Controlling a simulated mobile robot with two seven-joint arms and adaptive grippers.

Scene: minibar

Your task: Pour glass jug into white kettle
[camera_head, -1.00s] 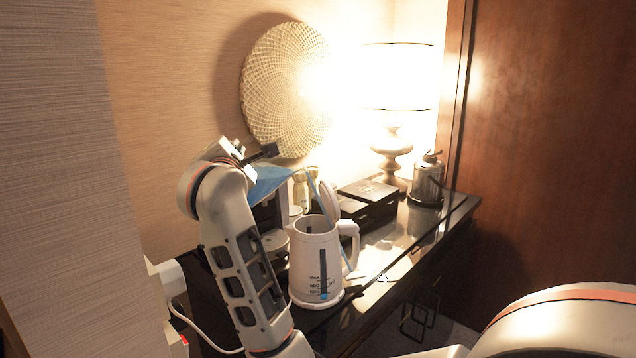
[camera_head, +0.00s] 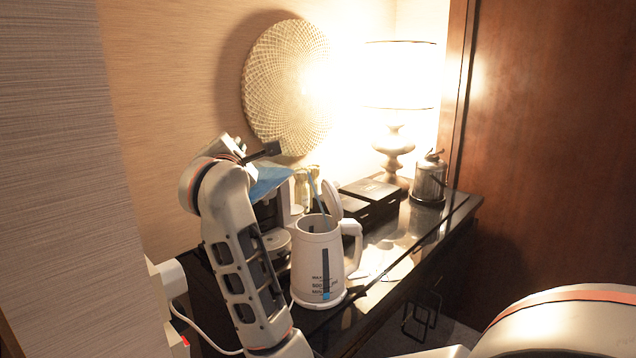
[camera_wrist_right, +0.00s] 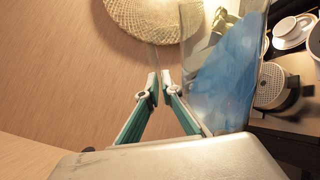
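The white kettle (camera_head: 306,262) stands upright on the dark counter, its lid (camera_head: 332,199) raised. A little blue shows low in its level window. The glass jug (camera_head: 268,181) is tilted behind and left of the kettle, with blue liquid inside; my arm partly hides it. A thin blue streak runs from the jug's side down to the kettle's mouth. The jug (camera_wrist_right: 225,70) also shows in the right wrist view. My right gripper (camera_wrist_right: 161,84) has its fingers nearly together at the jug's side, apparently on its clear handle. My left gripper is out of view.
Dark boxes (camera_head: 370,191), a lamp (camera_head: 393,145) and a metal pot (camera_head: 429,180) stand behind and right of the kettle. A coffee machine (camera_head: 276,242) is left of it. The counter (camera_head: 400,262) right of the kettle is mostly clear.

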